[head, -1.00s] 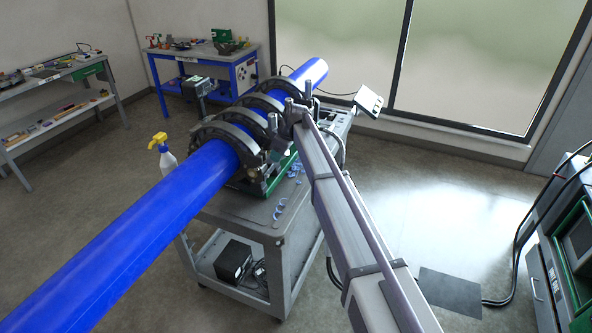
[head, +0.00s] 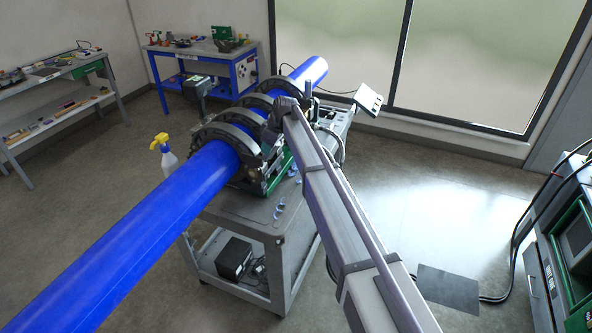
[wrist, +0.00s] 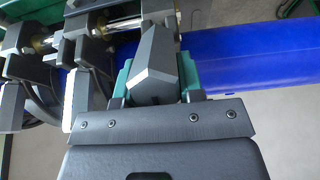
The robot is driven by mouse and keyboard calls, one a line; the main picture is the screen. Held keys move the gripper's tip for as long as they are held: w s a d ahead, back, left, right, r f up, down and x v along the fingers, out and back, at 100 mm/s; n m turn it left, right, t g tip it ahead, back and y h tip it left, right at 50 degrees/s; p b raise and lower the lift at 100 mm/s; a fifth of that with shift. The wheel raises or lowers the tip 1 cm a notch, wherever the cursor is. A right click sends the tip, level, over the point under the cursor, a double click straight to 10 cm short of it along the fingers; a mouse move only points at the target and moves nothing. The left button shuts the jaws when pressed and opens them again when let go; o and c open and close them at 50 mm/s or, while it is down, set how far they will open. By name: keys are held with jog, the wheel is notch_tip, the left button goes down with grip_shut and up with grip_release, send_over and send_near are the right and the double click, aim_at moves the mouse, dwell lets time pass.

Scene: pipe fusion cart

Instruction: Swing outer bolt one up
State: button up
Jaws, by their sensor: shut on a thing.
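The outer bolt's dark grey, faceted head (wrist: 152,65) fills the middle of the wrist view. My gripper (wrist: 157,78), with green pads, is shut on it, one finger on each side. In the head view my gripper (head: 267,148) is at the near side of the outer clamp (head: 222,133), partly hidden by my wrist. The bolt's shaft and pivot are hidden, so its exact tilt cannot be told. The blue pipe (head: 150,225) runs through the clamps and shows behind the bolt in the wrist view (wrist: 245,65).
Other clamp rings (head: 262,101) stand farther along the pipe. Another bolt (head: 308,89) stands upright beyond my wrist. The grey cart (head: 235,207) carries the machine, with blue shavings (head: 279,209) on top. A spray bottle (head: 163,152) stands left of the pipe.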

jog(key=shift+a, duration=0.1)
jog(key=shift+w+a+r+p, duration=0.2)
jog(key=shift+a, duration=0.3)
jog(key=shift+w+a+r+p, duration=0.15)
jog(key=shift+a+p, duration=0.05)
jog(key=shift+a, duration=0.3)
jog(key=o, duration=1.4)
jog(key=p+v, duration=0.8)
jog(key=v, duration=0.1)
jog(key=shift+r, duration=0.15)
